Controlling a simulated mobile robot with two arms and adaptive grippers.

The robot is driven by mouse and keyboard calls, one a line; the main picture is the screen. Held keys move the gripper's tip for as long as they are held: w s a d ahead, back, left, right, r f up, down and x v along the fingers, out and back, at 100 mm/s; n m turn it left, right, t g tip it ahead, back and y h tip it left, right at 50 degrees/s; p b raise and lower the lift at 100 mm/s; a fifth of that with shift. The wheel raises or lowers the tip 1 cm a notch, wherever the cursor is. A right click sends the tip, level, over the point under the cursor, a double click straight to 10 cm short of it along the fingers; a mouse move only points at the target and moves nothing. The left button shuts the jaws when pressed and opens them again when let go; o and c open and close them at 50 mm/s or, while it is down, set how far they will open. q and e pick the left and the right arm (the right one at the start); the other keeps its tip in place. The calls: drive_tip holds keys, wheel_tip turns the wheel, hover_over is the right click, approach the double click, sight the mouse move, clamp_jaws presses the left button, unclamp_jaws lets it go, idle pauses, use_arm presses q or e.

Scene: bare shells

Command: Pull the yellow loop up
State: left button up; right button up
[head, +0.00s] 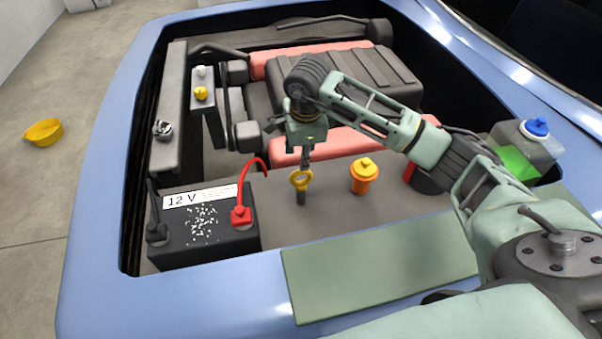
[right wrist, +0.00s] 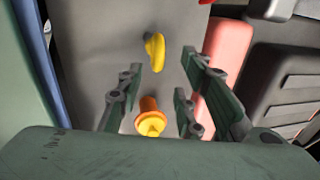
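The yellow loop (head: 301,179) stands on top of a short dark tube in the engine bay, right of the battery. In the right wrist view the yellow loop (right wrist: 154,50) shows narrow, just beyond and between the fingertips. My right gripper (head: 305,158) points down just above the loop in the head view. In the right wrist view its fingers (right wrist: 162,66) are apart with nothing between them that I can see gripped. Whether a finger touches the loop I cannot tell. My left gripper is out of view.
An orange filler with a yellow cap (head: 365,176) stands right of the loop. The battery (head: 203,228) with a red cable (head: 241,205) is on the left. The engine cover (head: 345,75) lies behind. A green mat (head: 380,270) covers the front edge. A blue-capped reservoir (head: 527,148) is at right.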

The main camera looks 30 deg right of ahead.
drive_tip(key=f, duration=0.2)
drive_tip(key=f+p, duration=0.1)
drive_tip(key=f, duration=0.1)
drive_tip(key=w+f+p, duration=0.1)
drive_tip(key=f, duration=0.1)
drive_tip(key=shift+d+f, duration=0.2)
drive_tip(key=shift+f, duration=0.1)
drive_tip(key=shift+w+f, duration=0.1)
drive_tip(key=shift+f, duration=0.2)
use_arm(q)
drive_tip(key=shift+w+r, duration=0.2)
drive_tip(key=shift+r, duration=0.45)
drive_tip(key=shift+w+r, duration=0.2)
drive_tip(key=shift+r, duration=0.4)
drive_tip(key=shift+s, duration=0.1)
use_arm(e)
clamp_jaws()
